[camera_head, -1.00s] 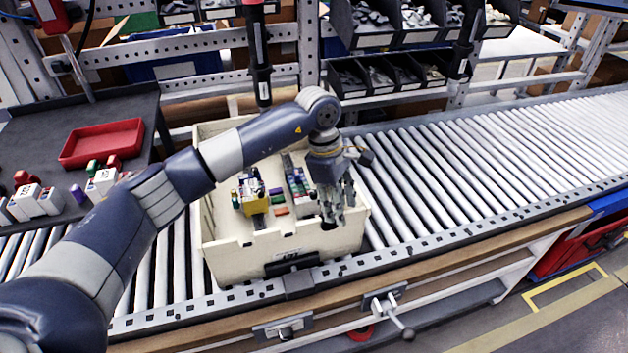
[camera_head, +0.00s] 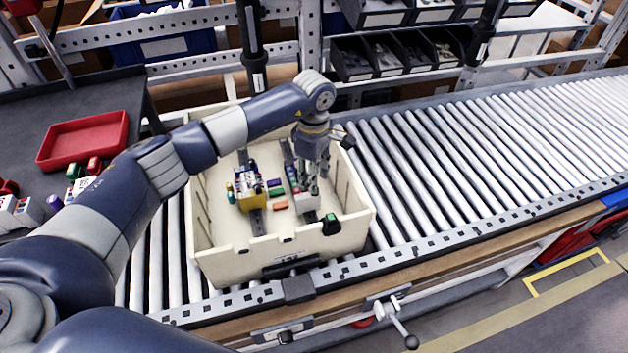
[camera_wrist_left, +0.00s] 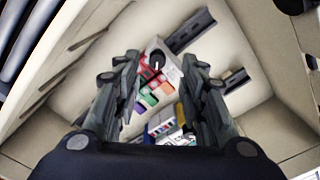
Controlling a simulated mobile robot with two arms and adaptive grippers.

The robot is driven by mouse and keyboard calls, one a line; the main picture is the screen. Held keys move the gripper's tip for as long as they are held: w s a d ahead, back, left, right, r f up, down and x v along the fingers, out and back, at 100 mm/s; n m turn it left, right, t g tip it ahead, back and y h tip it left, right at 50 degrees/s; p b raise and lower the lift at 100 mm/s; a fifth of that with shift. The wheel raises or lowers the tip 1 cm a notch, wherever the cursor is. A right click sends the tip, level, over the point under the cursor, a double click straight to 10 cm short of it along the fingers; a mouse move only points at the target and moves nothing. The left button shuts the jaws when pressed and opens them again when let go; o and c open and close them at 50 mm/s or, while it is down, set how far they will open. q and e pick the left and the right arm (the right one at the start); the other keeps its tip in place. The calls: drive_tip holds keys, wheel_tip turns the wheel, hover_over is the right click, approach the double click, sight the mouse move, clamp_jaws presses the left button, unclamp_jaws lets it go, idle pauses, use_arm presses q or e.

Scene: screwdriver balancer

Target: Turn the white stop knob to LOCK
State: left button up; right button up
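A white block-like device (camera_head: 306,203) stands in the beige crate (camera_head: 230,262), near its right front part. In the left wrist view, a dark round knob (camera_wrist_left: 157,60) with a white pointer line sits on top of a white and red housing. I cannot read any LOCK mark. My left gripper (camera_head: 315,183) reaches down into the crate, over the white device. In the left wrist view its two fingers (camera_wrist_left: 160,82) stand apart on either side of the knob and housing, with nothing held between them. My right gripper is not in view.
Yellow and coloured parts (camera_head: 250,190) stand left of the white device. A green-and-black piece (camera_head: 331,224) sits at the crate's front right. Rollers (camera_head: 470,150) to the right are clear. A red tray (camera_head: 84,139) lies on the left table. A black post (camera_head: 252,50) hangs behind.

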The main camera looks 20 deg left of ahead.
use_arm(q)
drive_tip(key=f, duration=0.3)
drive_tip(key=shift+w+p, duration=0.2)
drive_tip(key=shift+p, duration=0.1)
drive_tip(key=shift+s+d+f, duration=0.1)
drive_tip(key=shift+d+f, duration=0.05)
drive_tip(key=shift+f, duration=0.55)
drive_tip(key=shift+c, duration=0.9)
clamp_jaws()
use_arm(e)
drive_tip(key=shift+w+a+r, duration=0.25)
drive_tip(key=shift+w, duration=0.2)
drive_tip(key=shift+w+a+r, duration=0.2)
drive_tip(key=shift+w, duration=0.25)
